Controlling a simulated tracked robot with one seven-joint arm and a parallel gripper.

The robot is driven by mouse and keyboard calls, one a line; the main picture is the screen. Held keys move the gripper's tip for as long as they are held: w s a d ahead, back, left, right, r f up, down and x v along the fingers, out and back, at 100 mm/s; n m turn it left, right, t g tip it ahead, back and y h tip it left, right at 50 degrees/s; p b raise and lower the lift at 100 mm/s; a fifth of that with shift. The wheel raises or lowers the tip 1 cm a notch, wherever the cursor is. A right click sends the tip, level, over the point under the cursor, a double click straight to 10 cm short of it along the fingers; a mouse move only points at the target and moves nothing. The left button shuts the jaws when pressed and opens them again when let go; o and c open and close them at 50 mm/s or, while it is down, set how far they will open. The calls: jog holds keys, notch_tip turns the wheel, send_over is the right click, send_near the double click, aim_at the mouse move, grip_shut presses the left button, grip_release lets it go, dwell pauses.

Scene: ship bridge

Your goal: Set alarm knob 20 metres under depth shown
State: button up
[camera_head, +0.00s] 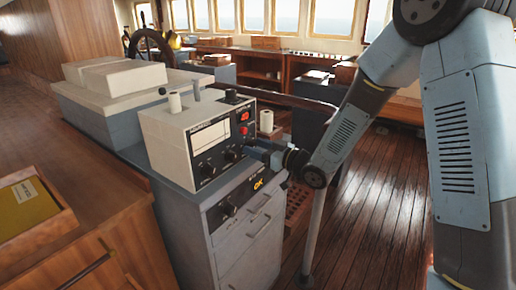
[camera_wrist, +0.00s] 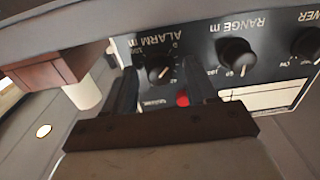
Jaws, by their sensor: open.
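The depth sounder (camera_head: 172,128) is a pale box on a grey cabinet, with a white screen and a small red display (camera_head: 243,116) whose digits are too small to read. In the wrist view its panel is upside down. The black alarm knob (camera_wrist: 158,71), labelled ALARM m, shows between the two fingers of my open gripper (camera_wrist: 163,82); I cannot tell whether they touch it. The range knob (camera_wrist: 237,56) is to its right. In the head view my gripper (camera_head: 254,151) is at the panel's lower right and hides the alarm knob.
A red light or button (camera_wrist: 183,98) sits close to my right finger. A white roll (camera_head: 266,121) stands beside the sounder in a reddish-brown holder (camera_wrist: 45,72). Drawers with handles (camera_head: 256,222) are below. The wooden floor at right is mostly clear.

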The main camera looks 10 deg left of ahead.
jog(key=shift+w+a, duration=0.1)
jog(key=shift+a, duration=0.2)
jog(key=shift+c, duration=0.3)
jog(key=c, duration=0.9)
jog(key=shift+d, duration=0.35)
jog(key=shift+c, duration=0.5)
jog(key=shift+a, duration=0.2)
